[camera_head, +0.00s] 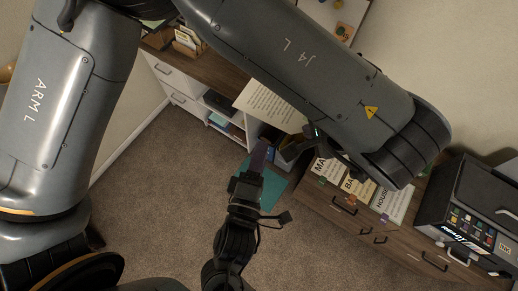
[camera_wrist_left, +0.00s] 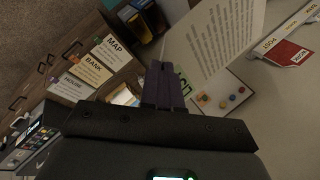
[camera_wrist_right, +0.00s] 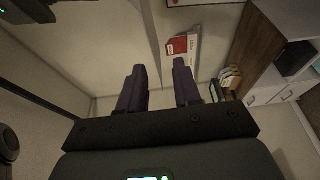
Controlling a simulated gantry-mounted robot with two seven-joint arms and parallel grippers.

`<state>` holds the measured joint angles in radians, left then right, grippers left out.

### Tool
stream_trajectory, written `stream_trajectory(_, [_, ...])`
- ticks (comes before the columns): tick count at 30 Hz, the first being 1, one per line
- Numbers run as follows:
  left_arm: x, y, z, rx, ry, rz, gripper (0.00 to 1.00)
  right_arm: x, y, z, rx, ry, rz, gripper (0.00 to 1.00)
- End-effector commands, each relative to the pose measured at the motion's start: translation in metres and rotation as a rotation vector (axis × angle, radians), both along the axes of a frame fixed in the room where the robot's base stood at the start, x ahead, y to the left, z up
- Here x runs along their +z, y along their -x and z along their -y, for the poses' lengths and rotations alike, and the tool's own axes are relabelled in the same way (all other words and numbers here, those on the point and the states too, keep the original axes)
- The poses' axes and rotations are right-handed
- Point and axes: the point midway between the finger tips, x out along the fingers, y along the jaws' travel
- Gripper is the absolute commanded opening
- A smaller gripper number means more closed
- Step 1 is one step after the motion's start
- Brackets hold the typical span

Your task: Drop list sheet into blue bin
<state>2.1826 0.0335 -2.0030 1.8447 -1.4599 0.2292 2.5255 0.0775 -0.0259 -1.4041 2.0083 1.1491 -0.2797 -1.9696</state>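The list sheet (camera_head: 268,106), a white page of printed lines, hangs tilted in the air in the head view. It also shows in the left wrist view (camera_wrist_left: 222,35). My left gripper (camera_head: 312,132) is at its right corner, and its fingers (camera_wrist_left: 162,84) look closed together with the page edge at their tips. A dark bluish container (camera_head: 287,152), apparently the blue bin, is below the sheet, partly hidden by the left gripper and the right fingers. My right gripper (camera_head: 257,160) is low, left of that container. In the right wrist view its fingers (camera_wrist_right: 160,88) are apart and empty.
Cards marked MAP, BANK (camera_head: 358,187) and HOUSE lie on the wooden cabinet top at right, beside a dark printer-like box (camera_head: 467,215). A flat teal piece (camera_head: 270,190) is behind the right gripper. Shelves and drawers (camera_head: 180,85) stand behind. Carpet (camera_head: 160,190) is clear.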

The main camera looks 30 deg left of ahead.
Motion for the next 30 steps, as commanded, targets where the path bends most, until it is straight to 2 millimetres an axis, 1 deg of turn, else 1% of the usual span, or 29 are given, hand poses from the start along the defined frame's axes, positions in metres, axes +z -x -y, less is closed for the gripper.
stream_trajectory(5, [0.000,0.000,0.000,0.000,0.000,0.000,0.00,0.003,-0.018,-0.005,-0.001,0.001,0.009,0.33])
stream_trajectory(15, [0.000,0.000,0.000,0.000,0.000,0.000,0.00,0.003,-0.070,-0.023,-0.002,0.001,0.008,0.33])
stream_trajectory(21, [0.000,0.000,0.000,0.000,0.000,0.000,0.00,0.003,-0.095,-0.031,-0.001,0.001,0.007,0.33])
stream_trajectory(25, [0.000,0.000,0.000,0.000,0.000,0.000,0.00,0.002,-0.105,-0.035,-0.001,0.000,0.005,0.33])
stream_trajectory(30, [0.000,0.000,0.000,0.000,0.000,0.000,0.00,0.002,-0.111,-0.037,-0.001,-0.001,0.005,0.33])
